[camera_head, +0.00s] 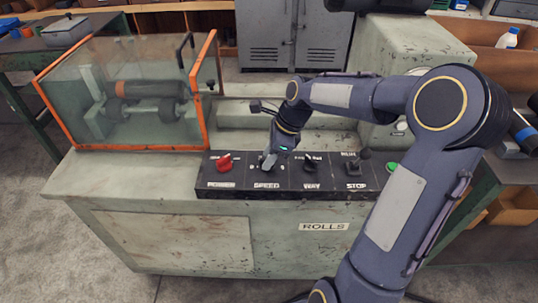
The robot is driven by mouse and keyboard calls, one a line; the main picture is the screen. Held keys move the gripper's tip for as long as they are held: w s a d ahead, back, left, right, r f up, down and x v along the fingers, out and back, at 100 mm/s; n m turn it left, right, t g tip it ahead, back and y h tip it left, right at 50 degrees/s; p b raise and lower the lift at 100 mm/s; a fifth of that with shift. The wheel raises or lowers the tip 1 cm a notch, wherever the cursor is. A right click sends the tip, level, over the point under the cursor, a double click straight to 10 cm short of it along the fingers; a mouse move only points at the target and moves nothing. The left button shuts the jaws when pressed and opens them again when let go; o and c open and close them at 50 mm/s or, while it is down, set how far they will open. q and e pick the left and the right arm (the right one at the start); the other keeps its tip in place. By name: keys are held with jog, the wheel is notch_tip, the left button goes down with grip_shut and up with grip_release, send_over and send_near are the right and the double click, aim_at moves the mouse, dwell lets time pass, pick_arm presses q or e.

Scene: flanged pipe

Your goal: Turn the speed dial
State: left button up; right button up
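The speed dial (266,165) sits on the black control panel (230,189), above the label "SPEED" and second from the left. My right gripper (268,160) reaches down to it from above, with its fingertips at the dial. The gripper covers much of the dial, so I cannot tell whether the fingers are closed on it. My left gripper is not in view.
A red power knob (223,163) is left of the speed dial. Dark controls labelled "VARY" (311,163) and "STOP" (354,166) are to the right. A glass guard with an orange frame (207,90) stands at the left on the machine.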

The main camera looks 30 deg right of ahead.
jog(key=shift+c, duration=0.2)
grip_shut()
jog(key=shift+r, duration=0.1)
